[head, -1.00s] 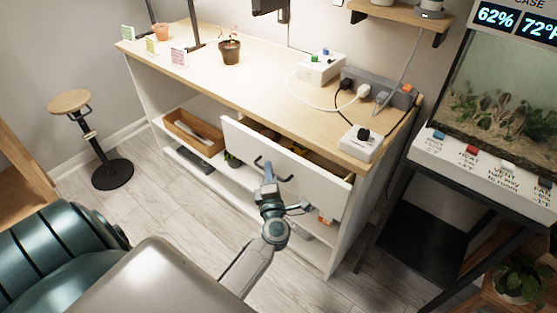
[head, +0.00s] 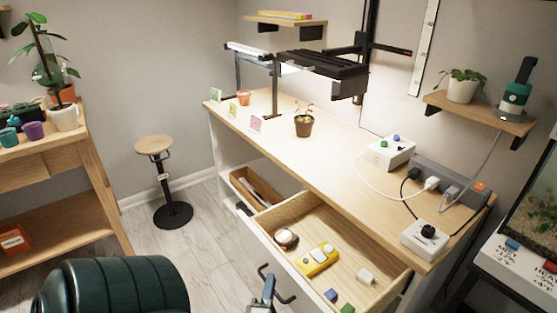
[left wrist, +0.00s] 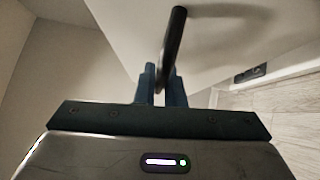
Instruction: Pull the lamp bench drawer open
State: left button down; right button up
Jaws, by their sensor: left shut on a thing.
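The lamp bench (head: 330,165) has a pale wood top and white sides. Its drawer (head: 343,243) stands well out, with much of its inside showing in the head view. Inside lie a yellow meter (head: 317,259), a dark round item (head: 286,239), a pale block (head: 366,276), a blue block (head: 331,295) and a green block (head: 347,308). My left gripper (head: 268,283) is shut on the black drawer handle (head: 284,298), low in the picture. The left wrist view shows the handle (left wrist: 174,38) between its fingers (left wrist: 160,78). My right gripper is not in view.
A round stool (head: 154,145) stands left of the bench, with bare floor between. A plant table (head: 60,160) is at the far left. The bench top holds a small potted plant (head: 304,123), white control boxes (head: 390,153) and a power strip (head: 447,182).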

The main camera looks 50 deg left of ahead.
pick_arm(q)
jog(key=shift+s, duration=0.15)
jog(key=c, duration=1.8)
grip_release()
